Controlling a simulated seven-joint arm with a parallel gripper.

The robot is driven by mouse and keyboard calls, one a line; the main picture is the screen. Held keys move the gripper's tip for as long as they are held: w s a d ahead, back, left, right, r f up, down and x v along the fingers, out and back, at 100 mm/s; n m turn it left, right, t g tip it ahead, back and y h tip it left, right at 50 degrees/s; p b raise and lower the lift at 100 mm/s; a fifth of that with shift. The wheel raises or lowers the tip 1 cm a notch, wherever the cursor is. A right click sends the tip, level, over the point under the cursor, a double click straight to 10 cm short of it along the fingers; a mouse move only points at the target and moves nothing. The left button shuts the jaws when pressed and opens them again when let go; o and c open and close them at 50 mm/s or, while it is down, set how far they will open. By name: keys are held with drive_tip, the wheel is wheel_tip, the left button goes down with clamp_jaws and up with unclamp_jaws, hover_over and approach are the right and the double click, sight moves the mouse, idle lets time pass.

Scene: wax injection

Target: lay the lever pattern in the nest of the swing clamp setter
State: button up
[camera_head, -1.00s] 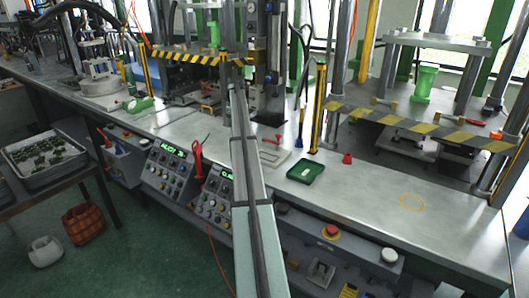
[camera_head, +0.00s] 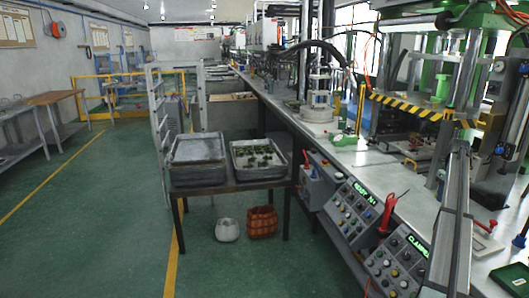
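A low pale plate (camera_head: 488,246) with a red handle-like piece (camera_head: 486,227) lies on the steel bench at the right, partly behind my arm. It may be the swing clamp setter, but its nest cannot be made out. Several small dark green pieces lie in a grey tray (camera_head: 233,164) on a side table; I cannot tell whether a lever pattern is among them. A green tray (camera_head: 512,279) at the lower right is cut by the frame edge. My arm rises at the right over the bench, and my gripper cannot be made out.
The side table (camera_head: 205,183) also bears a stacked grey tray (camera_head: 199,149). A red basket (camera_head: 261,222) and a pale pot (camera_head: 227,230) stand on the floor. Control panels (camera_head: 352,208) line the bench front. Presses stand behind it. The green floor at left is clear.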

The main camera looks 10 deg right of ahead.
drive_tip(key=n, duration=1.1)
drive_tip(key=shift+s+a, duration=0.15)
drive_tip(key=n, duration=0.2)
drive_tip(key=shift+s+a+f+n, duration=0.15)
drive_tip(key=shift+s+a+n, duration=0.2)
drive_tip(key=shift+n, duration=0.05)
drive_tip(key=s+a+f+n, duration=0.2)
drive_tip(key=s+a+n, duration=0.2)
drive_tip(key=a+n, duration=0.25)
drive_tip(key=s+a+f+n, duration=0.2)
drive_tip(key=s+a+n, duration=0.1)
drive_tip(key=a+n, duration=0.4)
drive_tip(key=a+f+n, duration=0.2)
drive_tip(key=a+n, duration=0.1)
drive_tip(key=a, duration=1.6)
drive_tip(key=w+a+f+n, duration=0.1)
drive_tip(key=a+n, duration=0.2)
drive_tip(key=a, duration=1.7)
drive_tip(key=w+a+f+n, duration=0.1)
drive_tip(key=a+n, duration=0.3)
drive_tip(key=a, duration=1.5)
drive_tip(key=shift+w+a+f, duration=0.15)
drive_tip(key=shift+a+f, duration=0.1)
drive_tip(key=shift+f, duration=0.55)
